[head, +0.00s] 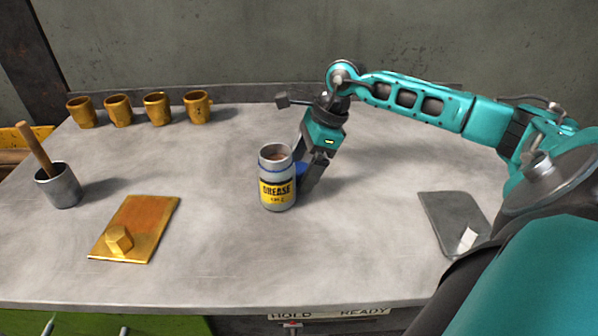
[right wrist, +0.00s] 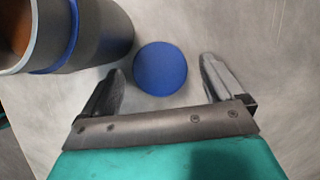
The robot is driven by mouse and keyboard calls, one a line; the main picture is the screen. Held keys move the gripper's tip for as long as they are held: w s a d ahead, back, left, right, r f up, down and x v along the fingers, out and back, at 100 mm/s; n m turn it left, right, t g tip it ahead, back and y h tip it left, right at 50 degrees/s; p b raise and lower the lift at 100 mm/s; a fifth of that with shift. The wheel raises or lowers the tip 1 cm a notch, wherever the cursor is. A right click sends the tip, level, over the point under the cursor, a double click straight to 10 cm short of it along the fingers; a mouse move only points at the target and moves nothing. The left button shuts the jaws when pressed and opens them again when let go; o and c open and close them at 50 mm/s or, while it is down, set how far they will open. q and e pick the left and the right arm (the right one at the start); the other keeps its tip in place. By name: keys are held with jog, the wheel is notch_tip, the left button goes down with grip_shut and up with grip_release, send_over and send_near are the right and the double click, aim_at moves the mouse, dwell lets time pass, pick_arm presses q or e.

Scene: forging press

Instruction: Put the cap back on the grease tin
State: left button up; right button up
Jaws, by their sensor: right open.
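The grease tin (head: 277,178) stands upright and uncapped near the middle of the bench, with brown grease inside. It also shows at the upper left of the right wrist view (right wrist: 95,45). The blue round cap (right wrist: 160,68) lies on the bench beside the tin; in the head view only a part of the cap (head: 301,169) shows behind the tin. My right gripper (head: 306,180) points down just right of the tin. Its open fingers (right wrist: 158,85) are on either side of the cap, with gaps visible. My left gripper is not in view.
Several brass mugs (head: 157,109) stand along the back. A metal pot (head: 59,186) with a wooden handle and an orange plate (head: 160,215) with a brass hex block (head: 119,240) are left. A grey plate (head: 440,212) with a white block (head: 467,240) is right. The front middle is clear.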

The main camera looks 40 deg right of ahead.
aim_at(303, 170)
jog(key=shift+c, duration=0.3)
jog(key=c, duration=1)
jog(key=shift+r, duration=0.1)
jog(key=shift+c, duration=0.2)
jog(key=shift+r, duration=0.45)
pick_arm(q)
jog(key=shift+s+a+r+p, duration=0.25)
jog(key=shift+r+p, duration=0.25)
jog(key=shift+p, duration=0.5)
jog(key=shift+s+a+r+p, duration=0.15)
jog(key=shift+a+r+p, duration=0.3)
jog(key=shift+p, duration=0.55)
pick_arm(e)
notch_tip(303, 170, up, 19)
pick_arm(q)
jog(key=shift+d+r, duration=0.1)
